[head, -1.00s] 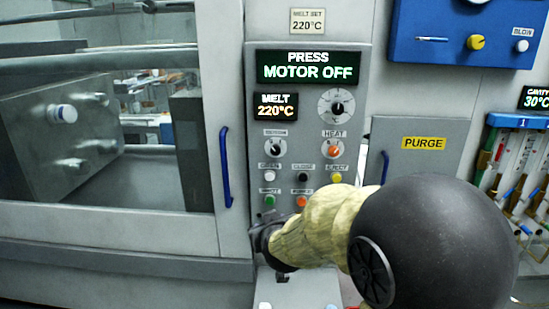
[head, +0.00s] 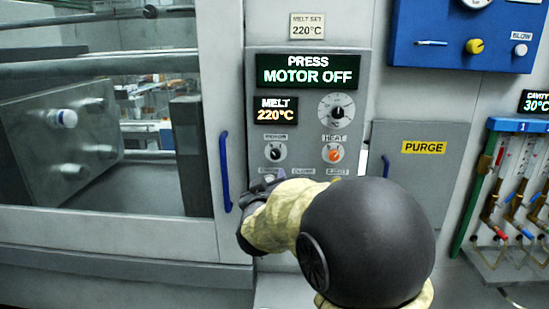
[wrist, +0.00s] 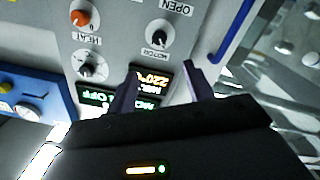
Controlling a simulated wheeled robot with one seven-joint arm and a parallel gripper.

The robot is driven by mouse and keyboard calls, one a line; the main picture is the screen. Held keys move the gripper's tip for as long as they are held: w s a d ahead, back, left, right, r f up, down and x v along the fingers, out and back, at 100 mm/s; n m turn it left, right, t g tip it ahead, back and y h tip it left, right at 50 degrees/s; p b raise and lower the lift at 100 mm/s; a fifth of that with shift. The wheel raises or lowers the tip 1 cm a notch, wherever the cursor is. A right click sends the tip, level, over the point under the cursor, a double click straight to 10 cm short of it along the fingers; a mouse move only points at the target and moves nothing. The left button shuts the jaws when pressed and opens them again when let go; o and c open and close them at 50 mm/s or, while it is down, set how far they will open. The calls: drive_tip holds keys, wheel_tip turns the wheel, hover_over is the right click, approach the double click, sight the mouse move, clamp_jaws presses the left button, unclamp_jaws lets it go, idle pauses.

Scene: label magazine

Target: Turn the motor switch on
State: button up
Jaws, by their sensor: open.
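The motor switch (head: 275,152) is a small black knob with a white pointer on the grey control panel (head: 364,80), left of the orange heat knob (head: 333,153). The display (head: 308,70) reads "PRESS MOTOR OFF". My gripper (head: 262,190) is just below the switch in the head view, its fingers hard to make out. In the wrist view, which shows the panel upside down, my gripper (wrist: 161,66) is open and empty. The motor switch (wrist: 158,38) shows beyond and roughly between the two fingertips, with no clear contact.
A blue door handle (head: 225,172) stands close left of the panel. The purge box (head: 420,165) is to the right. My arm hides the lower push buttons.

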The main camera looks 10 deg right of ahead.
sight(275, 155)
drive_tip(key=p+x, duration=0.3)
drive_tip(key=x, duration=1.2)
drive_tip(key=shift+w+d, duration=0.1)
drive_tip(key=shift+d, duration=0.05)
drive_tip(key=c, duration=1)
